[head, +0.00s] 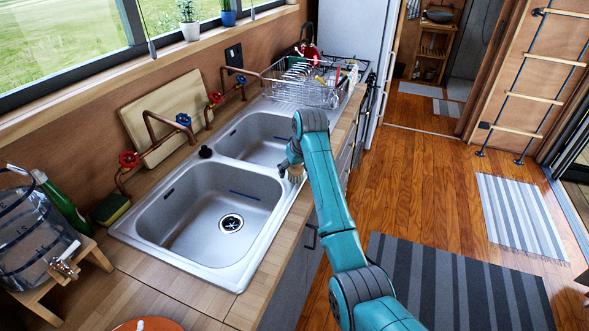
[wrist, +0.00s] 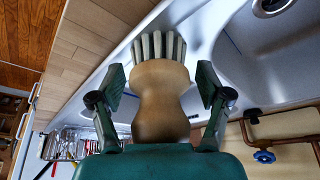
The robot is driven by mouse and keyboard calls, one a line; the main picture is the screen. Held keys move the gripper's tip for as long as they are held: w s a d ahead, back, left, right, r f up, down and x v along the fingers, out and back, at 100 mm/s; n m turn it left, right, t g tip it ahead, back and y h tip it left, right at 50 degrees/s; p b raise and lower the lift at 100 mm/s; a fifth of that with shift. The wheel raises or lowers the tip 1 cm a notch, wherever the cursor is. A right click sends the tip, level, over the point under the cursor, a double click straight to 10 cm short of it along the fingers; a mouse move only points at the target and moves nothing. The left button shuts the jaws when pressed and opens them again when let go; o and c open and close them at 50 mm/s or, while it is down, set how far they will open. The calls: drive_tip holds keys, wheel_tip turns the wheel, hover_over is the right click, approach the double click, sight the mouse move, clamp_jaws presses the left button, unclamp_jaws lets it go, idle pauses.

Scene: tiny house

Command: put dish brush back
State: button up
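The dish brush (wrist: 160,95) has a rounded wooden handle and pale bristles. In the wrist view it sits between the two fingers of my gripper (wrist: 162,85), bristles pointing away from the palm. A narrow gap shows on each side between finger and wood, so the gripper looks open around the brush. In the head view my gripper (head: 291,167) is low over the front rim of the sink. The brush (head: 296,173) shows there as a small pale shape, partly hidden by the gripper and arm.
The double steel sink (head: 222,207) is empty. A dish rack (head: 300,88) with dishes stands at its far end. Taps with red and blue handles (head: 183,119), a cutting board (head: 160,112), a sponge (head: 111,208), a green bottle (head: 63,203) and a water dispenser (head: 35,235) line the wall side.

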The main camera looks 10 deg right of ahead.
drive_tip(key=v, duration=1.2)
drive_tip(key=shift+r, duration=0.15)
drive_tip(key=shift+s, duration=0.1)
